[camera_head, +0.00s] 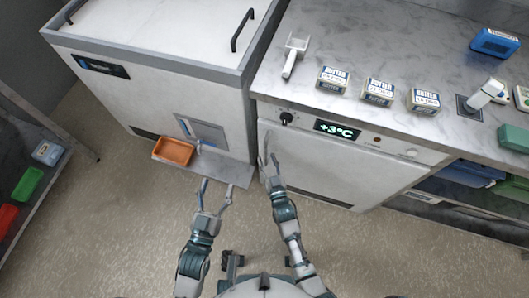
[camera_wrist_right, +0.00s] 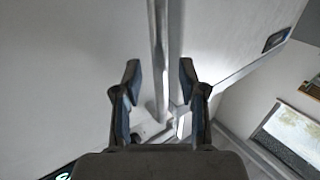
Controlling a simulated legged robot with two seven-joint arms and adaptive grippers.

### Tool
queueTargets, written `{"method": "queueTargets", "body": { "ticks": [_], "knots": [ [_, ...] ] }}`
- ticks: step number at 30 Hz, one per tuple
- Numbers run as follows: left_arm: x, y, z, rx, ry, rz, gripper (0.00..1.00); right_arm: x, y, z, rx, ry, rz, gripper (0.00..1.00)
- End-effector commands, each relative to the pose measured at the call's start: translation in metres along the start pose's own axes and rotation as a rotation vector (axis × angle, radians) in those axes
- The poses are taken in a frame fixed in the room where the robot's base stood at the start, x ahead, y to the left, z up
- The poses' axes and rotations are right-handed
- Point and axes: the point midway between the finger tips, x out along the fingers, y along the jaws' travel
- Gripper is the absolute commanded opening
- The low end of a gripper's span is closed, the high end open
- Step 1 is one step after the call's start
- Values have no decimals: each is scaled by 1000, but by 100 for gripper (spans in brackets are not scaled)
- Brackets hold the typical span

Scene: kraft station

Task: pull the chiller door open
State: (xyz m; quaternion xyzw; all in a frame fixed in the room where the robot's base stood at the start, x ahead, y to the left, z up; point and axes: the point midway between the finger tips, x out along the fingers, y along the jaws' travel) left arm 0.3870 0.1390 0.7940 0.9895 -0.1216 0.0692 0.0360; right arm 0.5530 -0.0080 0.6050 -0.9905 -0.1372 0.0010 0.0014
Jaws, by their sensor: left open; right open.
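The chiller (camera_head: 345,165) is the white cabinet under the counter, with a green +3°C display (camera_head: 338,130) and a dark knob on its front. Its door looks shut. My right gripper (camera_head: 269,160) is at the left side of the chiller front, fingers open. In the right wrist view, a pale upright bar (camera_wrist_right: 158,50), seemingly the door handle, lies between the open fingers (camera_wrist_right: 160,72). I cannot tell whether the fingers touch it. My left gripper (camera_head: 215,190) is open and empty, in front of the neighbouring white unit and to the left of the right gripper.
A white chest unit (camera_head: 150,90) with dark lid handles stands left of the chiller. An orange tray (camera_head: 172,151) sits at its front. Butter packs (camera_head: 378,92) and a scoop (camera_head: 295,52) lie on the counter. A shelf with bins (camera_head: 27,184) stands at far left. Floor in front is clear.

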Motion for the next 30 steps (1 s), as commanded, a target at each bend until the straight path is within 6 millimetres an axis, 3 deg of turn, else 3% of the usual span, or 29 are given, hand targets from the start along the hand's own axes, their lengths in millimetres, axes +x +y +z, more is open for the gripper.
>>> {"method": "queueTargets", "body": {
  "ticks": [6,16,17,21,22,30],
  "knots": [
    [-2,-1,-15,-11,125,4,68,26,-2,1,-3,-2,1,41],
    [-2,0,-20,-12,153,5,68,30,-2,-1,-4,0,0,41],
    [-2,0,-20,-12,152,5,68,30,-2,-1,-4,0,0,39],
    [-1,-1,-19,-13,149,5,68,30,-1,0,-3,0,0,4],
    [-1,-1,-19,-13,149,5,68,30,-1,0,-2,0,0,0],
    [0,0,-19,-14,148,5,68,29,-2,0,-4,-1,1,0]
  ]
}}
